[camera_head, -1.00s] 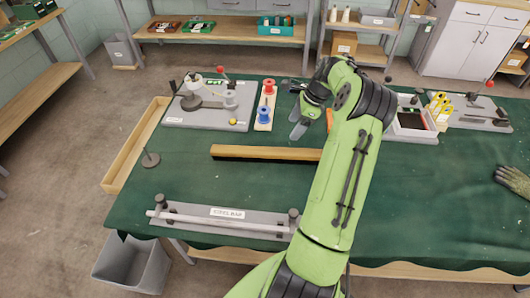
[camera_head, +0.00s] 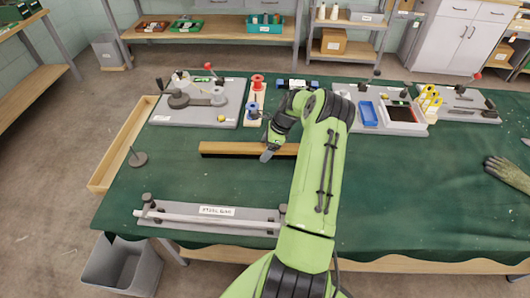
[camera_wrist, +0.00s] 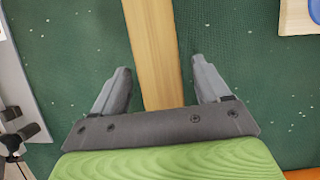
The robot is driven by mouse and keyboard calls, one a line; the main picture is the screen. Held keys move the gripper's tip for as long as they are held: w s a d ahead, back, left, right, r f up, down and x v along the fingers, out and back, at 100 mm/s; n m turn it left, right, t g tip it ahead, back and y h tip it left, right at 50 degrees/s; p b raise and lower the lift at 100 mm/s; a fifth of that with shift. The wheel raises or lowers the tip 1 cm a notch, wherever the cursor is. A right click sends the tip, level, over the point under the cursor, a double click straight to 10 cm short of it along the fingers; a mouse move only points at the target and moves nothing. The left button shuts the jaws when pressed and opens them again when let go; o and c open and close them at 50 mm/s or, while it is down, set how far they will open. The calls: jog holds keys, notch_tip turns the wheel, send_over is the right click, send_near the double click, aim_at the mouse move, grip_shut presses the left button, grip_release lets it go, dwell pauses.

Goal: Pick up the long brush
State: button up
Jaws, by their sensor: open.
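The long brush (camera_head: 226,148) is a long wooden bar with a dark strip along its near side. It lies crosswise on the green table, and its right part is partly behind my arm in the head view. In the wrist view the wooden back of the brush (camera_wrist: 153,45) runs up between the two fingers. My gripper (camera_wrist: 163,75) is open, with one finger on each side of the brush and green cloth showing in the gaps. In the head view my gripper (camera_head: 267,154) is at the brush, right of its middle. I cannot tell its exact height.
A steel bar fixture (camera_head: 215,222) lies at the front left of the table. A grey plate (camera_head: 160,117) with a winder and a block with red and blue spools (camera_head: 256,100) stand behind the brush. A parts tray (camera_head: 405,115) is at the right. A glove (camera_head: 508,172) lies far right.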

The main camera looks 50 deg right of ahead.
aim_at(265, 147)
jog(key=shift+w+a+f, duration=0.1)
jog(key=shift+w+f, duration=0.15)
jog(key=shift+f, duration=0.35)
jog(key=shift+r, duration=0.1)
jog(key=c, duration=1.3)
notch_tip(265, 147, up, 10)
jog(key=shift+p, duration=0.7)
